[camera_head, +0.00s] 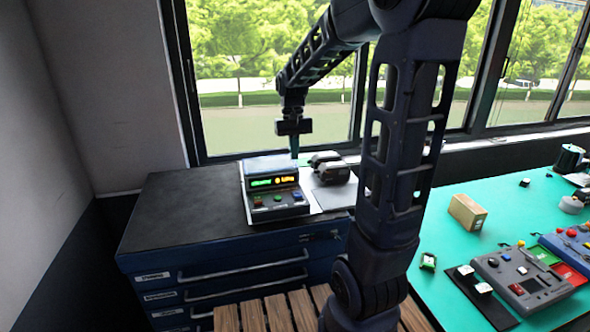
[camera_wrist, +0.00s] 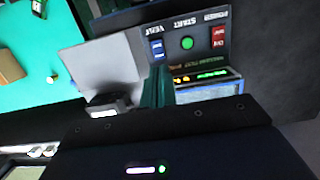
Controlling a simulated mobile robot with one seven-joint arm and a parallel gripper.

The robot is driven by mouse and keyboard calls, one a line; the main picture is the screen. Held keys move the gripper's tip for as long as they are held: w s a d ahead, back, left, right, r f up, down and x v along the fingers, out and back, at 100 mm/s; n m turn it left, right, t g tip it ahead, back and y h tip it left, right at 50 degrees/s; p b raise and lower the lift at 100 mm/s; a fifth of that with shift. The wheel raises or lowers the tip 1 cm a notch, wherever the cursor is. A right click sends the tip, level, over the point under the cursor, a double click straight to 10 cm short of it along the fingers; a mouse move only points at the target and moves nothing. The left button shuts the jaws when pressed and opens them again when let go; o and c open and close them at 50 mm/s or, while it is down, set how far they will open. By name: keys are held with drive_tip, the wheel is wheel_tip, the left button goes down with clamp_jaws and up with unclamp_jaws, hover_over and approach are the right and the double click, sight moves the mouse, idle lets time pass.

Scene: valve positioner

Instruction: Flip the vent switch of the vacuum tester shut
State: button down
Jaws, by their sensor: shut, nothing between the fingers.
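The vacuum tester (camera_head: 272,183) stands on the dark cabinet top, with a lit display and a sloped front panel. In the wrist view its panel (camera_wrist: 198,58) appears upside down. The blue vent switch (camera_wrist: 157,49) sits beside the VENT label, with the green START button (camera_wrist: 187,43) and the red POWER switch (camera_wrist: 218,37) beyond it. In the head view the vent switch (camera_head: 297,196) is at the panel's right end. My gripper (camera_head: 295,156) is shut and empty, pointing down near the tester's rear right. In the wrist view its fingertips (camera_wrist: 157,70) appear just below the vent switch; contact cannot be told.
A dark rounded device (camera_head: 330,168) stands right of the tester on a pale sheet (camera_head: 335,196). The cabinet top (camera_head: 185,205) is clear at left. A green table (camera_head: 430,222) at right carries a cardboard box (camera_head: 467,213) and control panels. Windows stand behind.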

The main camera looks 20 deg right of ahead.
sight(296, 197)
drive_tip(key=f, duration=0.4)
drive_tip(key=s+f, duration=0.1)
drive_tip(key=f, duration=0.3)
drive_tip(key=s+f, duration=0.1)
drive_tip(key=f, duration=0.4)
drive_tip(key=shift+f, duration=0.25)
drive_tip(key=shift+w+r, duration=0.35)
drive_tip(key=shift+w, duration=0.35)
wheel_tip(296, 197, up, 14)
drive_tip(key=s, duration=0.2)
idle(0.6)
